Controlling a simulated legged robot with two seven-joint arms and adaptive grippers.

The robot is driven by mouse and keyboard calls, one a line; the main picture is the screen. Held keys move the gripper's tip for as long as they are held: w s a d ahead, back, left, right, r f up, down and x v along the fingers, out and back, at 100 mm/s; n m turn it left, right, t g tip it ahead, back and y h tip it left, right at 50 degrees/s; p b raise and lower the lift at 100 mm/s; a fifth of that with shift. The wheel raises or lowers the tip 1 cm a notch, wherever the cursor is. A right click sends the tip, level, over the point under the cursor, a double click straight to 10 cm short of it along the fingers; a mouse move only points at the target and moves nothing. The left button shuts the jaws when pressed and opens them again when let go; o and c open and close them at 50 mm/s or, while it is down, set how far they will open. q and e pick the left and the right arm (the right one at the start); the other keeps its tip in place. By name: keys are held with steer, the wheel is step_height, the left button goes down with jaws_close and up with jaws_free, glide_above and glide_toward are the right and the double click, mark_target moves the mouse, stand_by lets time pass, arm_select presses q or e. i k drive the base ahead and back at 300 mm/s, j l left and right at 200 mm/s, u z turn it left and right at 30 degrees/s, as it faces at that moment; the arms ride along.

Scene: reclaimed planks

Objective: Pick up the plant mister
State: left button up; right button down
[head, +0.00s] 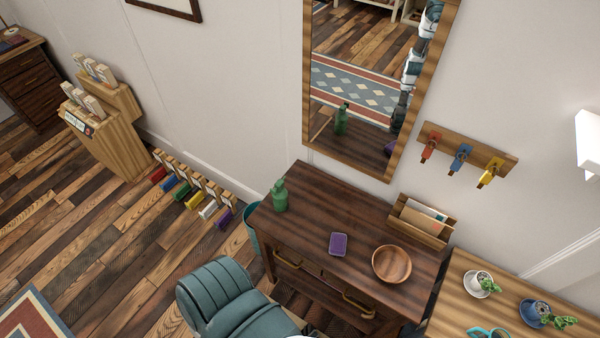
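A green bottle with a narrow top (280,196), which looks like the plant mister, stands upright on the left end of the dark wooden desk (310,205). Its reflection shows in the wall mirror above. Neither of my grippers is directly in view. White and black robot parts show in the mirror at its right side, but I cannot make out a gripper there.
A purple item (338,244), a wooden bowl (392,264) and a letter holder (424,220) are on the desk. A teal padded chair (218,294) stands in front. A teal bin (252,226) is beside the desk. The mirror (378,165) hangs behind it.

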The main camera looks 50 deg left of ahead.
mark_target(280, 201)
steer(key=u, duration=1.8)
